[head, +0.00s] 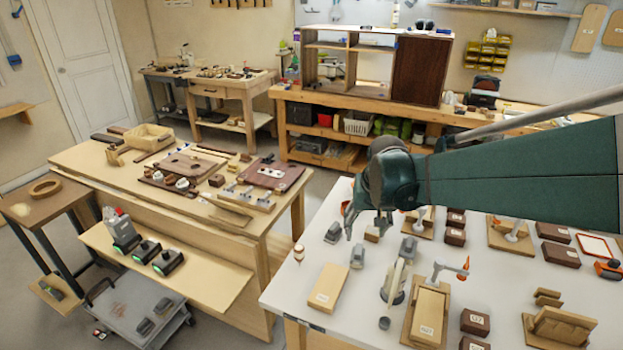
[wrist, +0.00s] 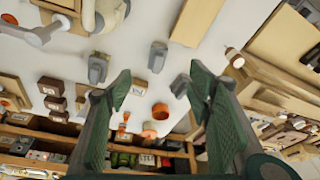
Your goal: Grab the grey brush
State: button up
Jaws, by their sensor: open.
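Several small grey items lie on the white table; one (head: 357,255) is left of centre, one (head: 333,231) is farther back and left, and one (head: 408,248) is to the right. They also show in the wrist view as a middle one (wrist: 157,56), one near the right finger (wrist: 180,86) and one at left (wrist: 97,68). I cannot tell surely which is the grey brush. My gripper (head: 364,222) is above the table's back left part. In the wrist view its fingers (wrist: 160,80) are wide apart with nothing held between them.
A small wooden block (head: 372,234) and an orange bowl (head: 345,208) are close by. A pale wooden block (head: 328,288) lies in front and a small bottle (head: 298,252) stands at the left edge. A clamp-like grey tool (head: 393,285) and dark brown boxes (head: 475,322) are to the right.

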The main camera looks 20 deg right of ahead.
jog(key=w+d+f+m+g+p, duration=0.1)
jog(key=w+d+f+p, duration=0.1)
jog(key=d, duration=0.4)
jog(key=w+d+f+m+g+p, duration=0.1)
jog(key=w+d+f, duration=0.15)
jog(key=d, duration=0.25)
jog(key=m+g+y+p, duration=0.1)
jog(key=m+p, duration=0.1)
jog(key=p, duration=0.1)
send_over(410, 242)
notch_tip(410, 242, down, 7)
jog(key=shift+w+f, duration=0.1)
jog(key=shift+w, duration=0.05)
jog(key=shift+d+f, duration=0.1)
jog(key=shift+d, duration=0.05)
jog(key=shift+f, duration=0.1)
jog(key=shift+f+b, duration=0.3)
jog(key=shift+f, duration=0.9)
jog(key=shift+f, duration=0.1)
jog(key=shift+f+b, duration=0.55)
jog(key=shift+f, duration=1.95)
jog(key=shift+c, duration=0.4)
